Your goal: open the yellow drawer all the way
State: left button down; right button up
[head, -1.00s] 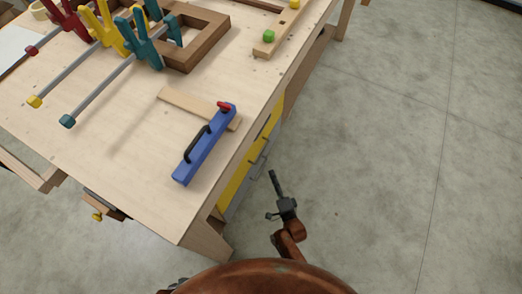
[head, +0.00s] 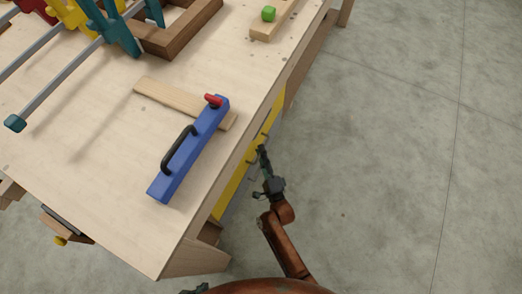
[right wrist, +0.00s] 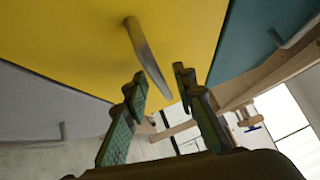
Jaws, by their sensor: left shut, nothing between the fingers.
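The yellow drawer (head: 233,187) shows as a narrow strip of its front under the workbench's right edge. In the right wrist view its yellow front (right wrist: 75,40) fills the upper middle and looks flush, with a grey bar handle (right wrist: 147,58) on it. My right gripper (head: 263,152) is beside the drawer front. In the right wrist view its two fingers (right wrist: 159,82) are apart, with the handle's near end showing between the tips; contact cannot be told. My left gripper (head: 196,289) shows only as a dark bit at the bottom edge, empty.
The workbench top (head: 80,150) carries a blue tool with a black handle (head: 187,150), a wooden strip (head: 160,92) and clamps (head: 115,30). A teal front (right wrist: 255,35) and a grey front (right wrist: 40,105) flank the yellow one. The floor (head: 390,150) at right is clear.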

jog(key=shift+w, duration=0.2)
jog(key=shift+r, duration=0.1)
grip_shut()
dwell(0.5)
